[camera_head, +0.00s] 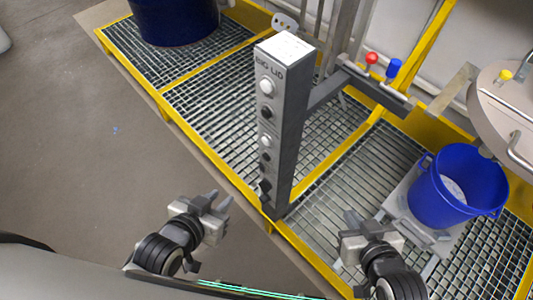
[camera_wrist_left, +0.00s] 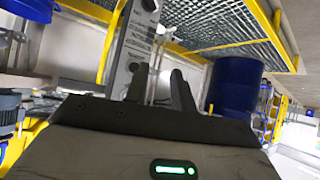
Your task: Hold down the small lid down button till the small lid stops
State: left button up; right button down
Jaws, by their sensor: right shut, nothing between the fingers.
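The grey control post (camera_head: 285,120) stands upright in the middle of the head view, with "BIG LID" near its top. Its face carries white and black round buttons and a dark knob (camera_head: 265,187) at the bottom. A lower white button (camera_head: 264,139) shows, but I cannot read which is the small lid down button. My left gripper (camera_head: 218,200) is open and empty, left of the post's lower end and apart from it. The post also shows between and above its fingers in the left wrist view (camera_wrist_left: 143,35). My right gripper (camera_head: 368,220) is shut and empty, right of the post.
A blue bucket (camera_head: 437,199) stands on a plate at the right, near a round metal lid (camera_head: 510,105). A dark blue drum (camera_head: 175,20) stands on the yellow-edged grating at the back left. A bar with red (camera_head: 371,58) and blue knobs is behind the post. Floor at left is clear.

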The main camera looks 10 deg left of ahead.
pick_arm(q)
jog(key=shift+w, duration=0.1)
grip_shut()
jog(key=shift+s, duration=0.2)
dwell(1.2)
